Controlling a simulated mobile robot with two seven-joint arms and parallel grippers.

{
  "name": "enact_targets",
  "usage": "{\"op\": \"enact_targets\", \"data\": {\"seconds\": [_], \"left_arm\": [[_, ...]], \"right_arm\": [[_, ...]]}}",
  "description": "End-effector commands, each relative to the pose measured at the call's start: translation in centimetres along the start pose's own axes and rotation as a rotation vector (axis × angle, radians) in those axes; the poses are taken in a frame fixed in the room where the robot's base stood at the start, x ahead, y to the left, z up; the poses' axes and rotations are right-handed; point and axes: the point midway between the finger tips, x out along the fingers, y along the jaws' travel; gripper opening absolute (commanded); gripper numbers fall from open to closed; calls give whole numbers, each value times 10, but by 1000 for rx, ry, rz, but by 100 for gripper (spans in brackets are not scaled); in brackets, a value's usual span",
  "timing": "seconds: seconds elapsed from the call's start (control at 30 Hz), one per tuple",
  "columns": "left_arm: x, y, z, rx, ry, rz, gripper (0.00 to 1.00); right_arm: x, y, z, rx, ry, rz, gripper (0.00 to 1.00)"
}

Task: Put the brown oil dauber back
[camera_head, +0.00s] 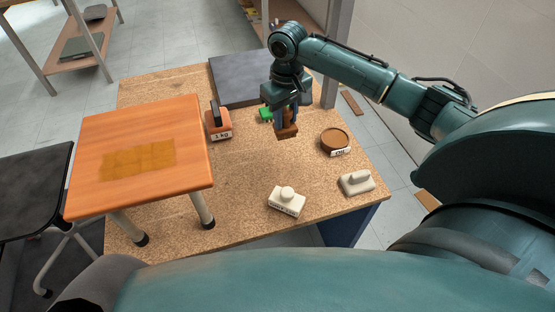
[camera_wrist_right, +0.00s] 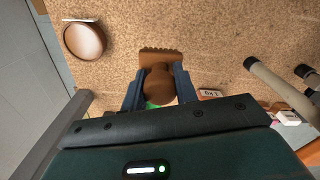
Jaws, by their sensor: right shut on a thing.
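My right gripper (camera_head: 284,112) is shut on the brown oil dauber (camera_head: 288,131) and points down over the work table. In the right wrist view the dauber (camera_wrist_right: 158,82) sits between the two fingers of the gripper (camera_wrist_right: 158,88), its rounded grip toward me and its toothed edge beyond. Whether the dauber touches the table is hard to tell. A round brown dish (camera_head: 334,138) with an "OIL" label stands to the right of the gripper; it also shows in the right wrist view (camera_wrist_right: 84,41). My left gripper is not in view.
An orange seat (camera_head: 145,125) with a darker patch stands at left. An orange-brown block (camera_head: 218,131) labelled 1 kg, a dark slab (camera_head: 235,78) and a green item (camera_head: 266,114) lie near the gripper. Two pale blocks (camera_head: 287,202) (camera_head: 356,182) lie in front. The table's middle (camera_head: 245,165) is clear.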

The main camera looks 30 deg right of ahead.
Motion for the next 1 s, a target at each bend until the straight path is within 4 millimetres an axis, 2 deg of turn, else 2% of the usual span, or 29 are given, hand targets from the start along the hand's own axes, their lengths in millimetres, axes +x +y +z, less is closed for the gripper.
{"op": "enact_targets", "data": {"seconds": [0.3, 0.57, 0.73, 0.83, 1.0], "left_arm": [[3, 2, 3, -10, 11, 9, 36], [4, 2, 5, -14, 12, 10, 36], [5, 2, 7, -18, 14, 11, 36], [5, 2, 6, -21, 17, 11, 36], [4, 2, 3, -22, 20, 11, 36]], "right_arm": [[51, 0, 1, 2, -3, 1, 11], [74, 0, 1, 1, -1, 1, 11], [98, 0, 1, 0, -2, 1, 11], [105, 0, 0, 1, 1, 1, 11], [105, 0, 0, 1, 1, 1, 11]]}}
